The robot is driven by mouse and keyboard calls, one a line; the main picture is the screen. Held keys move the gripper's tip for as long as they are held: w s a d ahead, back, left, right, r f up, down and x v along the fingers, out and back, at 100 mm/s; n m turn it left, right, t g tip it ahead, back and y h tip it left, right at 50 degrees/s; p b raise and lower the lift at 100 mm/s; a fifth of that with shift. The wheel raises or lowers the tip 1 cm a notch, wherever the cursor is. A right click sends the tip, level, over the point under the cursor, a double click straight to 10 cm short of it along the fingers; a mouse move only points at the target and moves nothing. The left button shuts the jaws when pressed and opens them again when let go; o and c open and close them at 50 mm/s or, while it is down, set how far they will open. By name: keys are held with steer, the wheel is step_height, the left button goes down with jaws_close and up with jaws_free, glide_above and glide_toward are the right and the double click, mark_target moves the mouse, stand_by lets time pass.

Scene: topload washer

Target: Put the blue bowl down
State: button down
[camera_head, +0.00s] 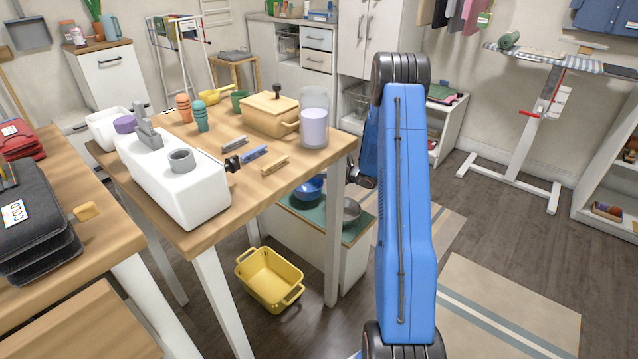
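The blue bowl (309,190) shows below the right edge of the wooden table, over the green top of a low cabinet (330,226). The tabletop hides part of it, and I cannot tell whether it rests on the green top. My blue arm fills the right middle of the view, and its far part reaches down behind the table's right corner. My gripper is hidden there, so I cannot see whether it holds the bowl.
A metal bowl (350,211) sits on the green top, right of a table leg (335,235). A yellow basket (269,278) stands on the floor. The wooden table (215,228) holds a wooden box (270,113), a glass jar (314,120) and cups. Open floor lies to the right.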

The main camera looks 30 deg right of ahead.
mark_target(319, 182)
steer(key=shift+f, duration=1.65)
steer(key=shift+f, duration=0.1)
steer(key=c, duration=2)
jaws_free()
steer(key=shift+s+d+r, duration=0.15)
steer(key=shift+s+r, duration=0.05)
steer(key=v, duration=1.1)
steer(key=shift+s, duration=0.3)
